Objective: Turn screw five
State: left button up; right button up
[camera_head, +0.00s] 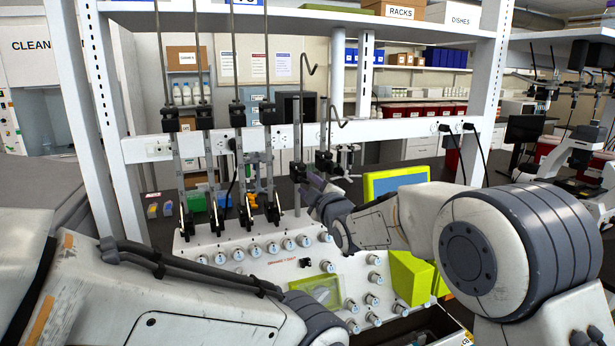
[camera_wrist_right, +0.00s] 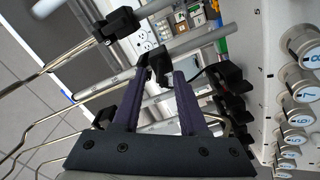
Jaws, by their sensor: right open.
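The white cell processor (camera_head: 262,268) has a row of white, grey-capped screws along its upper panel. Their numbers are not readable in the head view. In the right wrist view the screws run down the right side, with the 8 (camera_wrist_right: 302,44) nearest; a smaller one farther down appears to be screw five (camera_wrist_right: 293,138), its number hard to read. My right gripper (camera_head: 312,184) is above and behind the screw row, beside the upright rods, apart from the screws. In the wrist view its fingers (camera_wrist_right: 162,68) are spread, with nothing clearly held. My left gripper is out of view.
Several upright rods with black clamps (camera_head: 205,117) stand at the processor's back, close to my right gripper. A yellow-green framed screen (camera_head: 395,181) and a yellow-green block (camera_head: 408,279) are on the right. A white shelf frame (camera_head: 97,90) rises behind.

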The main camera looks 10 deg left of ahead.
jog(key=shift+w+a, duration=0.35)
jog(key=shift+w, duration=0.25)
grip_shut()
